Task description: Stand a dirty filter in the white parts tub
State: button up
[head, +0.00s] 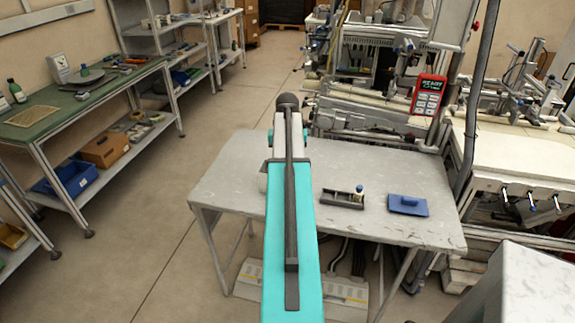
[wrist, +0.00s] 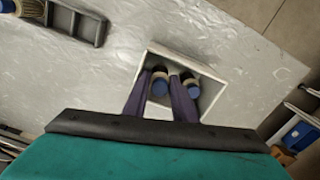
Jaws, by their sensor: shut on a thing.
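The white parts tub (wrist: 212,72) is on the grey table in the wrist view. Only a sliver of the tub (head: 262,182) shows in the head view, left of my arm. My gripper (wrist: 160,78) is shut on a filter (wrist: 160,86) with a blue end and a pale and dark band. The held filter is within the tub's outline, at its left side; I cannot tell whether it touches the floor. A second blue-ended filter (wrist: 192,87) is in the tub, just right of my right finger. In the head view my arm hides the gripper.
A dark grey compartment tray (head: 342,199) holds an upright blue-topped filter (head: 359,193). A blue block-like item (head: 408,205) lies to its right. The table (head: 400,170) has bare room around them. Machinery stands behind the table; a green-topped bench (head: 75,100) is at left.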

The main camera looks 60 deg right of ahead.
jog(key=shift+f, duration=0.55)
jog(key=o, duration=1.1)
jog(key=shift+r, duration=0.1)
notch_tip(320, 180, up, 14)
jog(key=p, duration=0.8)
jog(key=shift+f, duration=0.2)
dwell(0.3)
